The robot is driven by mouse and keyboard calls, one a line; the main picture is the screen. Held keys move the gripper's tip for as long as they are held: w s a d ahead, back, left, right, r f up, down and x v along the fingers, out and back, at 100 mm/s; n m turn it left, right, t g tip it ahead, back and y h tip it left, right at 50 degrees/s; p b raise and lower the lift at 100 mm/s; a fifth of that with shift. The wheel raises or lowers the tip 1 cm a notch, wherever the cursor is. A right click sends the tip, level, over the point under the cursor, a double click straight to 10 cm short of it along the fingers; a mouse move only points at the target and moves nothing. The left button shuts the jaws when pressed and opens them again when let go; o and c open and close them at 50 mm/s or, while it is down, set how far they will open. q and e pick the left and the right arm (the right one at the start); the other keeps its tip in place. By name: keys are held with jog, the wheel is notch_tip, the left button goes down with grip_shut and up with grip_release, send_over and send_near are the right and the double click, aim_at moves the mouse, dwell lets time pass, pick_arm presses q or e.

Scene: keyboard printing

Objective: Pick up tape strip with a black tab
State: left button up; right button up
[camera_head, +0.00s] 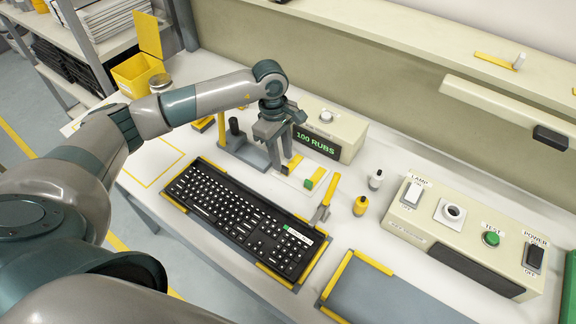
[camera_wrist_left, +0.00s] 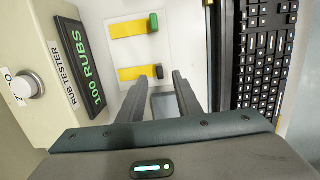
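Two yellow tape strips lie on a white card (camera_wrist_left: 185,50) in the left wrist view. The strip with a black tab (camera_wrist_left: 136,73) is the nearer one, its black tab (camera_wrist_left: 159,72) at its right end. The other strip (camera_wrist_left: 128,29) has a green tab (camera_wrist_left: 154,22). My left gripper (camera_wrist_left: 160,76) is open and empty, its fingertips on either side of the black tab in that view; the height gap is unclear. In the head view my left gripper (camera_head: 279,165) points down over the card and partly hides the black-tab strip (camera_head: 294,161).
A rub tester (camera_head: 340,130) reading "100 RUBS" stands close behind the card. A black keyboard (camera_head: 240,220) lies in front. A grey stand (camera_head: 240,150) is left of the gripper. Small bottles (camera_head: 360,205) and a control box (camera_head: 465,220) are to the right.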

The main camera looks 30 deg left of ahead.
aim_at(284, 167)
pick_arm(q)
jog(key=shift+d+f+p, duration=0.1)
jog(key=shift+f+p, duration=0.2)
jog(key=shift+p, duration=0.05)
jog(key=shift+s+d+f+p, duration=0.1)
jog(key=shift+d+f+p, duration=0.1)
jog(key=shift+f+p, duration=0.65)
jog(key=shift+f, duration=0.85)
jog(key=shift+c, duration=0.5)
grip_shut()
